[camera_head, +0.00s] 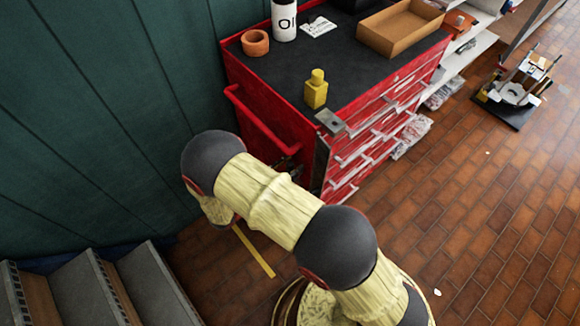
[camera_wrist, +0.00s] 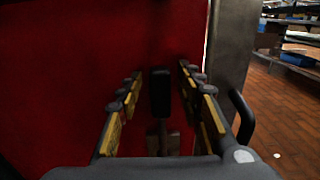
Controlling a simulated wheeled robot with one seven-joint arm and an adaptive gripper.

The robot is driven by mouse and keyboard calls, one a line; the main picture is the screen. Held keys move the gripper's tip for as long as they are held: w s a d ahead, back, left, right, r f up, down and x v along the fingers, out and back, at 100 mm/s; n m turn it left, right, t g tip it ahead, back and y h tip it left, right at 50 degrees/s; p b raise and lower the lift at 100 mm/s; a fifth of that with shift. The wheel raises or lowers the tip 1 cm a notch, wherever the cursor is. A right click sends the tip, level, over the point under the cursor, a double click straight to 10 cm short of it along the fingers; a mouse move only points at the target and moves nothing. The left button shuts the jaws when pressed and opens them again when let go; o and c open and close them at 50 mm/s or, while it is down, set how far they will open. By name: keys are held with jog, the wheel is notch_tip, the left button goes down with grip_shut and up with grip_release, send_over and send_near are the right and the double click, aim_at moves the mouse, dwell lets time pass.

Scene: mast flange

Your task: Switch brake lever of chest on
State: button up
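The red tool chest (camera_head: 265,105) stands against the green wall, and its red side panel (camera_wrist: 60,60) fills the left of the wrist view. A dark upright lever (camera_wrist: 160,93), apparently the brake lever, stands in front of this panel, with a small brownish block at its lower end. My gripper (camera_wrist: 160,80) points at the panel. Its two yellow-padded fingers are open, one on each side of the lever, with a visible gap on both sides. In the head view my arm hides most of the gripper and the lever.
A yellow bottle (camera_head: 316,90), a cardboard tray (camera_head: 400,27), an orange ring (camera_head: 255,43) and a white canister (camera_head: 284,20) stand on the chest top. A red side handle (camera_head: 262,122) juts out. Grey steps (camera_head: 85,290) lie lower left. Brick floor (camera_head: 480,210) is open at right.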

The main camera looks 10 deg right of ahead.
jog(key=shift+c, duration=0.7)
jog(key=c, duration=0.7)
grip_shut()
